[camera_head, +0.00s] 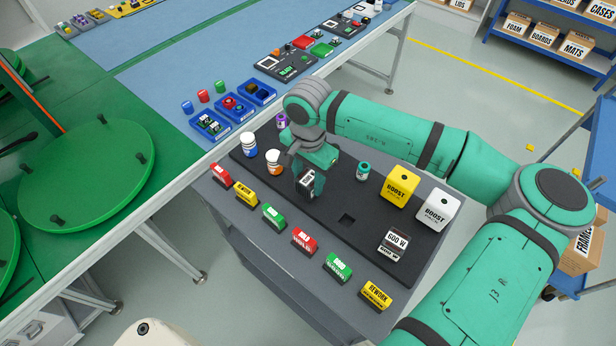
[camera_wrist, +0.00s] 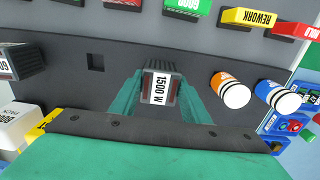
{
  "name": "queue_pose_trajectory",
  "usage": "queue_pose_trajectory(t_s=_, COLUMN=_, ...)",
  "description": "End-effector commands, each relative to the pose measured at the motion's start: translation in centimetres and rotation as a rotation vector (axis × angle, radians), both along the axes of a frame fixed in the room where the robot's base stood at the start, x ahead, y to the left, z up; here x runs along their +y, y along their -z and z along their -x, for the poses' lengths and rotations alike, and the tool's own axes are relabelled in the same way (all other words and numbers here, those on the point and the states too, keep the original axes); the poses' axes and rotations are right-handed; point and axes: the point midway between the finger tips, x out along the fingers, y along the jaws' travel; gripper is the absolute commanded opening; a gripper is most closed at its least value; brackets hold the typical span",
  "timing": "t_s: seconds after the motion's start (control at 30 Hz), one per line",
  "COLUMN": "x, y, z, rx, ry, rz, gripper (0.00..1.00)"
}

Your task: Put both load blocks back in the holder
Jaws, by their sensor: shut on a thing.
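The 1500 W load block (camera_head: 307,183) is dark with a white label. My gripper (camera_head: 306,170) is shut on it over the dark holder board (camera_head: 325,212). In the wrist view the block (camera_wrist: 160,92) sits between both fingers of my gripper (camera_wrist: 160,84), label toward the camera. I cannot tell whether its base touches the board. The 600 W load block (camera_head: 394,242) stands at the board's front right end; part of it shows at the wrist view's left edge (camera_wrist: 8,66). An empty square socket (camera_head: 347,220) lies between the two blocks, also visible in the wrist view (camera_wrist: 96,62).
White-capped bottles with blue (camera_head: 249,145) and orange (camera_head: 273,162) bands stand left of my gripper. A teal jar (camera_head: 363,171), a yellow BOOST block (camera_head: 399,187) and a white one (camera_head: 437,209) stand right. Coloured label blocks (camera_head: 304,240) line the front edge.

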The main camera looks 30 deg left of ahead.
Motion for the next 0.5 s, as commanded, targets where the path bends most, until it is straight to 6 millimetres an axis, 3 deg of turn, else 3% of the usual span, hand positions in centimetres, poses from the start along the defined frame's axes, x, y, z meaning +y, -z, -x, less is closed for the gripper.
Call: queue_pose_trajectory(t_s=0.5, x=0.09, y=0.78, z=0.02, rx=0.0, ry=-0.001, rz=-0.001, gripper=0.03)
